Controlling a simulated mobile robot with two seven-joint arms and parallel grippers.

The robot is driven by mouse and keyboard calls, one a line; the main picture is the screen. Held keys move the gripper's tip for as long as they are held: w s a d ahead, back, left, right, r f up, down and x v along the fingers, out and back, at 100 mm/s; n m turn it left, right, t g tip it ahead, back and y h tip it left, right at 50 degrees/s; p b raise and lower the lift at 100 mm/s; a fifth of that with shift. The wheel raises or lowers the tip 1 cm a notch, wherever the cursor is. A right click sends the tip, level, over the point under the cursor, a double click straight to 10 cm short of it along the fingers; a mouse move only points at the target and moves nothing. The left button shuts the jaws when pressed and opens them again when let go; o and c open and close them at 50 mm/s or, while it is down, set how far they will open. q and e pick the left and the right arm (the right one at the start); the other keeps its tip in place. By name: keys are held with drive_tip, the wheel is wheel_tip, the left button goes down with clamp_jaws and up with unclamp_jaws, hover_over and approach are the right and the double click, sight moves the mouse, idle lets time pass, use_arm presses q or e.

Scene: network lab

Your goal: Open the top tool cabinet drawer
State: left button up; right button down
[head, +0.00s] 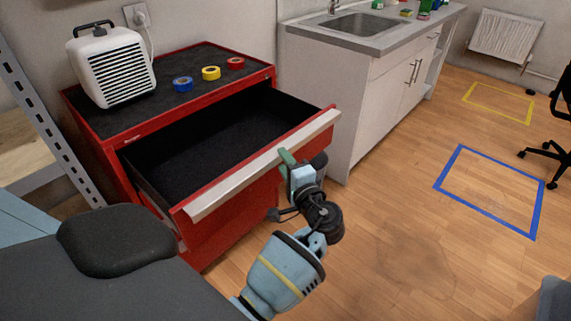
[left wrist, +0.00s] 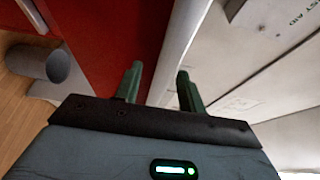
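The red tool cabinet (head: 235,215) stands at the left with a black top. Its top drawer (head: 225,135) is pulled far out, and its black inside looks empty. A long pale metal handle strip (head: 240,178) runs along the drawer front's upper edge. My left gripper (head: 286,158) is at the right part of this strip, in front of the drawer. I cannot tell whether a finger touches the handle. My right gripper is not in view.
A white heater (head: 113,68) and blue, yellow and red tape rolls (head: 211,73) sit on the cabinet top. A white sink counter (head: 365,95) stands close at the right. The wooden floor beyond is open, with a blue taped outline (head: 487,153).

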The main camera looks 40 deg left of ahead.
use_arm(q)
drive_tip(key=shift+d, duration=0.15)
drive_tip(key=b+v, duration=0.1)
drive_tip(key=v, duration=0.6)
drive_tip(key=shift+s+d, duration=0.2)
drive_tip(key=shift+d, duration=0.05)
